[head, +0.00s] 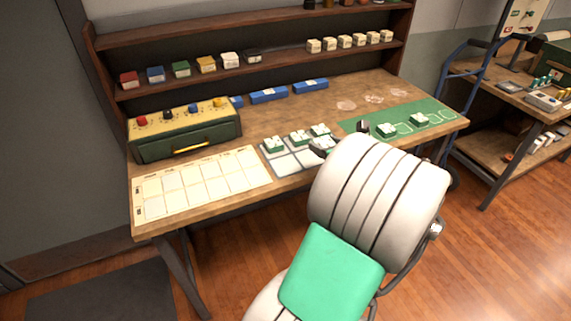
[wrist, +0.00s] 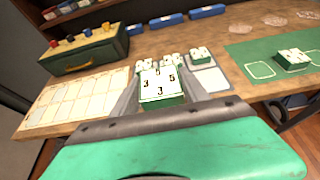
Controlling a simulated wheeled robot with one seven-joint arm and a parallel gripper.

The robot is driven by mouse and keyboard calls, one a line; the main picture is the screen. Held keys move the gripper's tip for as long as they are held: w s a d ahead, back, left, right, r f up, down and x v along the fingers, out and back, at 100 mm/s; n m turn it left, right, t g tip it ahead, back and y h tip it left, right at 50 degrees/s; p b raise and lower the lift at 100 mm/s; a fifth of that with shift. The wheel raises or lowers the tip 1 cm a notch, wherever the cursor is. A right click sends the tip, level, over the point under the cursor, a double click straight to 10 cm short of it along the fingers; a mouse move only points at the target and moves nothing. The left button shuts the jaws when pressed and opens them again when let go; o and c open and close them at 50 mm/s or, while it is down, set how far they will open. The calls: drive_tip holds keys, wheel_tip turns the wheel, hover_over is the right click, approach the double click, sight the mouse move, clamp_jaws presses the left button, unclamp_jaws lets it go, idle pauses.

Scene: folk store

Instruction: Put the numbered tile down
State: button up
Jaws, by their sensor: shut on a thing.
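My gripper (wrist: 160,90) is shut on a numbered tile (wrist: 161,82), a green block with a white top. Dark digits, which look like 3s and a 5, show on its top. In the head view my arm mostly hides the gripper, and I cannot make out the held tile. The gripper is by the front of a grey tray (head: 284,163) on the workbench. Three similar tiles stand along the tray's back row (head: 298,138). A green mat (head: 398,112) with white outlines lies to the right, with two tiles on it (head: 386,130) (head: 419,120).
A cream grid sheet (head: 200,183) lies at the bench's left front. Behind it stands a green-and-yellow box (head: 185,130) with coloured knobs. Blue blocks (head: 268,96) line the back. Shelves (head: 220,78) above hold small boxes. A blue hand truck (head: 460,75) stands to the right.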

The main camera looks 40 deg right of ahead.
hover_over(286, 166)
drive_tip(key=s, duration=0.4)
wheel_tip(286, 166, down, 4)
drive_tip(key=w+f, duration=0.1)
drive_tip(key=f, duration=0.1)
drive_tip(key=w+f, duration=0.1)
drive_tip(key=f, duration=0.2)
drive_tip(key=w+f+p, duration=0.1)
drive_tip(key=w+f, duration=0.1)
drive_tip(key=f, duration=0.1)
drive_tip(key=shift+f, duration=0.35)
drive_tip(key=shift+f, duration=0.1)
drive_tip(key=o, duration=1.5)
drive_tip(key=shift+f, duration=0.1)
